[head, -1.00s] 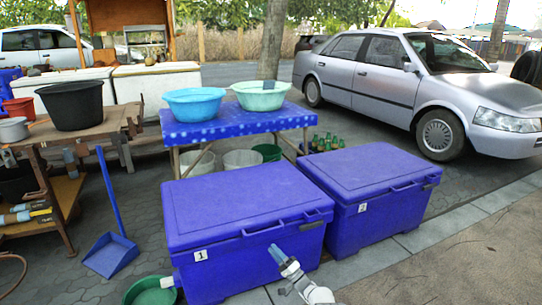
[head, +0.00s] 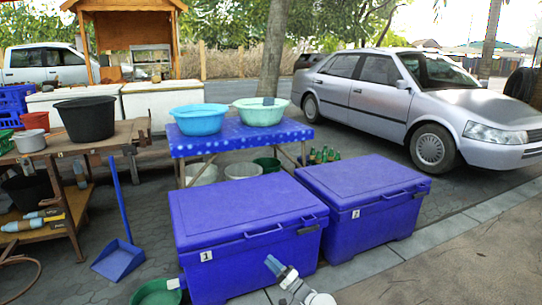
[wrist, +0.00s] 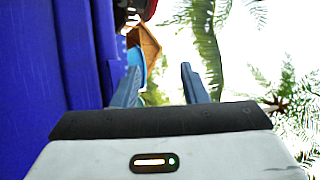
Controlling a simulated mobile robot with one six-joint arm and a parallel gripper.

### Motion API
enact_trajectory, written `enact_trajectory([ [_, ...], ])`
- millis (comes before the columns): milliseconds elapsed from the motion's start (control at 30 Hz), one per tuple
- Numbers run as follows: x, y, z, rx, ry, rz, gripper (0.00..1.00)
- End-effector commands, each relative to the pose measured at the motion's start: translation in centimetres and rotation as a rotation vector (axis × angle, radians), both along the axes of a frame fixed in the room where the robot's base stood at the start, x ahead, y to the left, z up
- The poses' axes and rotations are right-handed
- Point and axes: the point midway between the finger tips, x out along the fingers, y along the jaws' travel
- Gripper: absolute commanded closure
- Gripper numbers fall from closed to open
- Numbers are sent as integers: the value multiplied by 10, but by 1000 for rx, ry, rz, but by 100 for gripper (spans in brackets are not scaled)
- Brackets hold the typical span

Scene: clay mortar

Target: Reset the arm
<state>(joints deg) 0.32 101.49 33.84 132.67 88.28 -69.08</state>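My gripper (head: 274,265) shows at the bottom of the head view, in front of the blue cooler marked 1 (head: 245,215). In the wrist view its two blue-grey fingers (wrist: 158,88) stand apart with nothing between them. The wrist picture is turned on its side, with a blue cooler wall (wrist: 40,60) along its left. My arm is folded low at the bottom edge, and most of it is out of view.
A second blue cooler (head: 365,205) stands to the right. Behind are a blue-covered table (head: 240,137) with two basins, a wooden table (head: 85,140) at left, and a silver car (head: 400,95). A blue dustpan (head: 118,260) and green basin (head: 157,292) are on the ground. Pavement at right is clear.

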Motion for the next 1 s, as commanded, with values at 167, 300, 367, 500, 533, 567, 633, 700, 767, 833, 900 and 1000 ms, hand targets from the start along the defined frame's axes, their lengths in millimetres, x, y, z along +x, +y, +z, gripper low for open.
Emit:
enact_trajectory([
  [167, 5, 12, 42, -53, 35, 69, 61],
  [300, 6, 23, 82, -113, 74, 136, 61],
  [367, 5, 29, 104, -149, 97, 172, 61],
  [500, -5, 41, 167, -260, 167, 267, 61],
  [533, -9, 44, 180, -286, 184, 286, 61],
  [567, -13, 46, 193, -313, 201, 304, 61],
  [633, -25, 49, 222, -376, 241, 344, 61],
  [700, -38, 51, 251, -441, 278, 377, 61],
  [767, -52, 52, 275, -499, 311, 403, 61],
  [833, -70, 51, 302, -566, 349, 429, 61],
  [900, -89, 49, 328, -637, 385, 449, 61],
  [1000, -120, 43, 363, -738, 436, 468, 61],
])
